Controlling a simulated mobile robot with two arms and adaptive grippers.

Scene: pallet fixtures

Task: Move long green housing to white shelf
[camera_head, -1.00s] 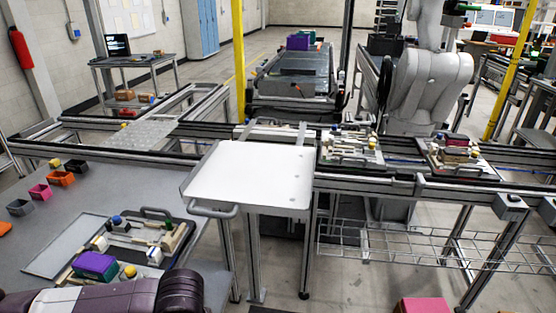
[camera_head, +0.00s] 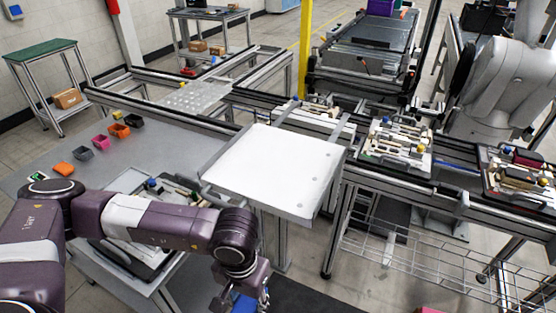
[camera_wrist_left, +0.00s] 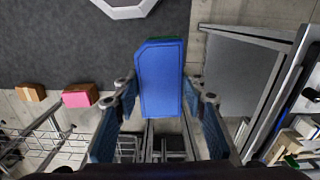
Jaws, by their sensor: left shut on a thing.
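My left gripper (camera_wrist_left: 166,92) is shut on a long blue housing (camera_wrist_left: 162,75), which shows between its two fingers in the left wrist view. A thin dark green edge shows at the housing's far end. In the head view my left arm reaches right across the grey table, and the gripper (camera_head: 254,297) hangs at the bottom edge, with part of the blue housing (camera_head: 242,304) showing. The white shelf (camera_head: 275,170) is above and right of it, flat and empty. I see no clearly green long housing. My right gripper is not in view.
A pallet (camera_head: 118,250) with parts lies on the grey table, partly behind my arm. Small orange, grey and pink bins (camera_head: 102,141) stand farther back. Loaded pallets (camera_head: 398,148) sit on the conveyor right of the shelf. A wire rack (camera_head: 420,255) hangs below.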

